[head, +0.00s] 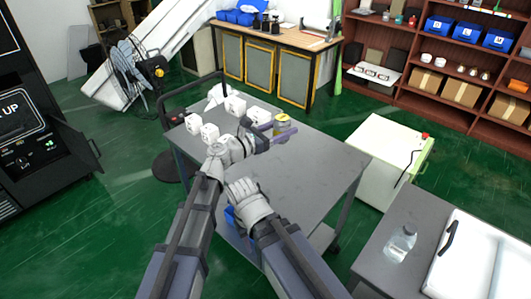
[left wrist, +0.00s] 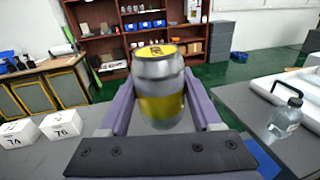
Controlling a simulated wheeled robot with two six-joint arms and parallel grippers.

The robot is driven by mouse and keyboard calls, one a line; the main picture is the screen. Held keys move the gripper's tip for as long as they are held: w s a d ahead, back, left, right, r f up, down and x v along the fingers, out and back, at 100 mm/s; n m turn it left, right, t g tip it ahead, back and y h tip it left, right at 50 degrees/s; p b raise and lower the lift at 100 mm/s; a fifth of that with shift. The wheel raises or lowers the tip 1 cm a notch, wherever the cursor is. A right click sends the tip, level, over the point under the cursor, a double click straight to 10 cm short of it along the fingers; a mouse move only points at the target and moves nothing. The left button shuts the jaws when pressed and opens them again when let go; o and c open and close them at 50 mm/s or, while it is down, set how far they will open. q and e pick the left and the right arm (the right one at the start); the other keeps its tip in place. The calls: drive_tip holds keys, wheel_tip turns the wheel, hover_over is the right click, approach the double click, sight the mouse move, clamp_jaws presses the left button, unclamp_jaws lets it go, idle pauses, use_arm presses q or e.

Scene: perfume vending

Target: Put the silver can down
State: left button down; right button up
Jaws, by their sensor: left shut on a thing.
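The silver can (head: 283,126) has a yellow top and a yellow band. In the head view it is at the far edge of the grey cart table (head: 310,185), right of the white boxes. My left gripper (head: 284,136), with purple fingers, is shut on it. In the left wrist view the can (left wrist: 158,88) stands about upright between the two fingers of the left gripper (left wrist: 160,110). I cannot tell whether its base touches the table. My right forearm reaches over the table's near side, but its fingers are hidden.
Several white numbered boxes (head: 210,132) stand on the table's far left part. The table's right half is clear. A cream cabinet (head: 385,155) is to its right. A clear bottle (head: 401,243) and a white case (head: 470,262) are on another table at the lower right.

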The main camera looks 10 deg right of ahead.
use_arm(q)
wheel_tip(320, 180, down, 11)
drive_tip(key=d+t+b, duration=0.1)
drive_tip(key=b, duration=0.7)
drive_tip(key=shift+w+r+n, duration=0.15)
drive_tip(key=shift+w+n, duration=0.1)
drive_tip(key=shift+n, duration=0.05)
drive_tip(key=shift+b, duration=0.3)
wheel_tip(320, 180, down, 6)
drive_tip(key=b, duration=0.6)
drive_tip(key=shift+f, duration=0.25)
wheel_tip(320, 180, down, 4)
drive_tip(key=b, duration=0.3)
drive_tip(key=shift+r+b, duration=0.25)
drive_tip(key=shift+b, duration=0.15)
drive_tip(key=shift+f, duration=0.15)
drive_tip(key=shift+c, duration=0.4)
unclamp_jaws()
